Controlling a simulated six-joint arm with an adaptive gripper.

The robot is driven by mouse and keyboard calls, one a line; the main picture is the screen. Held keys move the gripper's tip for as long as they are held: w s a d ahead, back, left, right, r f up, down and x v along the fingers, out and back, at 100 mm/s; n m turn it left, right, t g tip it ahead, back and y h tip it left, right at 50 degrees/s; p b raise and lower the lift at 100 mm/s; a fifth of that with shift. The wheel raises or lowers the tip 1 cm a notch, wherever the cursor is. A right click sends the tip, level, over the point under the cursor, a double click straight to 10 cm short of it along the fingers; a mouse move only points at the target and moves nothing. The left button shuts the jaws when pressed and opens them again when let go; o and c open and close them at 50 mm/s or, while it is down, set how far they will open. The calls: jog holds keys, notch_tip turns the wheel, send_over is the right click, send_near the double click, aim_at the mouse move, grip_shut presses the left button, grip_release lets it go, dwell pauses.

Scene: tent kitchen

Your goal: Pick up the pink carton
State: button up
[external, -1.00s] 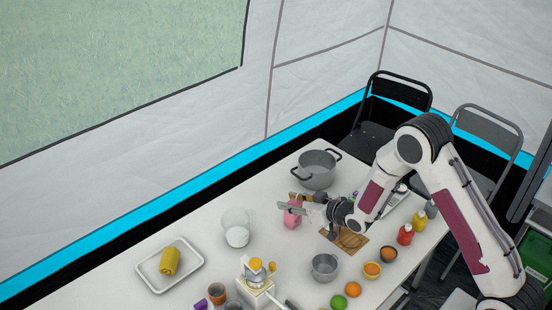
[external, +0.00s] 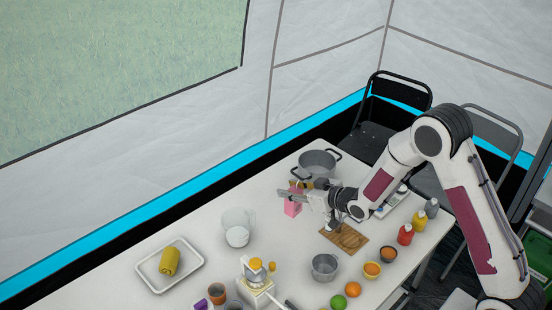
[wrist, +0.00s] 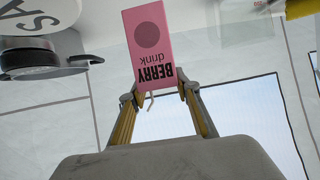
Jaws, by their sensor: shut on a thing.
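The pink carton (external: 292,207) is at the end of my gripper (external: 306,196), over the far part of the table near the grey pot. In the wrist view the carton (wrist: 147,35) shows upside-down lettering, "BERRY drink". The two fingers of my gripper (wrist: 160,82) are closed on the carton's edge, one on each side. The carton appears raised off the table, though the gap beneath it is hard to tell.
The grey two-handled pot (external: 318,163) stands just behind the carton. A wooden board (external: 345,238) lies in front of my gripper. A clear pitcher (external: 238,228) stands to the left, and a small grey pot (external: 325,267) nearer the front. Bare table lies between them.

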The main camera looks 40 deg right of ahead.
jog(key=shift+r, duration=2.35)
